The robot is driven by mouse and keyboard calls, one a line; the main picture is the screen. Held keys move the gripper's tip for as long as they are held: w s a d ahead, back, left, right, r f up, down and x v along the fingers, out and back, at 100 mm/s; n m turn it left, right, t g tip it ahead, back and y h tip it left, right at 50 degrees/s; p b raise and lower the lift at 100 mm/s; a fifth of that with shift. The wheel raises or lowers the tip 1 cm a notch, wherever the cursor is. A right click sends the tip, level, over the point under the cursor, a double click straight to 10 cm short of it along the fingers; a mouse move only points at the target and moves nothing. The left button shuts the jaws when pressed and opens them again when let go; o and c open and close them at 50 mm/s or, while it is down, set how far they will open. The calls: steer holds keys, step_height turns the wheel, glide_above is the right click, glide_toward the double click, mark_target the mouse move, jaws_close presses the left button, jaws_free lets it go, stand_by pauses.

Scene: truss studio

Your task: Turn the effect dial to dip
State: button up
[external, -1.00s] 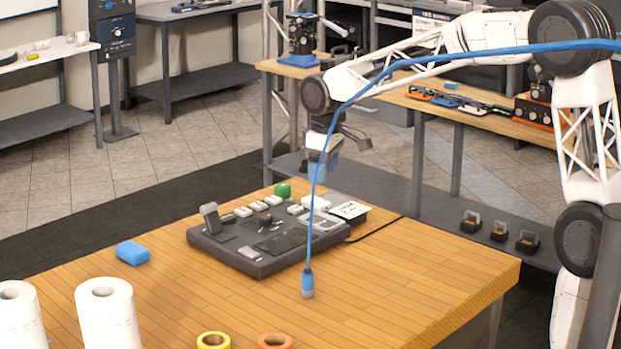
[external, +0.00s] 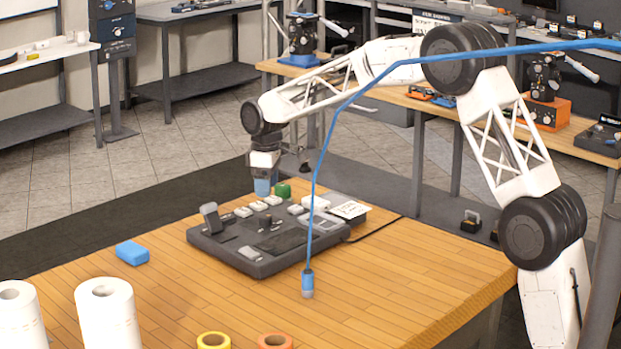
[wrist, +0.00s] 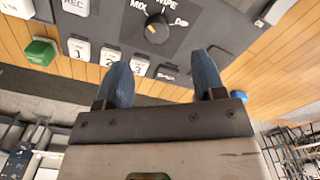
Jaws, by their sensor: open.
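The effect dial (wrist: 156,30) is a round black knob on the dark switcher panel, seen in the wrist view beyond my fingertips. Labels MIX, WIPE and DIP stand around it, with DIP on its right. A small pale mark shows on the knob; I cannot tell exactly which label it faces. The grey switcher (external: 238,263) sits on the wooden table. My gripper (wrist: 161,62) is open and empty, its two blue fingers apart and short of the dial in the picture. In the external view my gripper (external: 263,187) hangs over the switcher's far edge.
A green block (external: 282,189) stands behind the switcher. A blue block (external: 132,253), paper rolls (external: 108,315) and tape rolls (external: 214,341) are on the table. A blue cable (external: 314,190) hangs in front.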

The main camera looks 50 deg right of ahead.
mark_target(265, 216)
steer(key=shift+w+f, duration=0.45)
steer(key=shift+w, duration=0.15)
steer(key=shift+f, duration=0.15)
steer(key=shift+f, duration=3.75)
steer(key=shift+c, duration=0.3)
steer(key=c, duration=0.9)
steer(key=shift+o, duration=0.2)
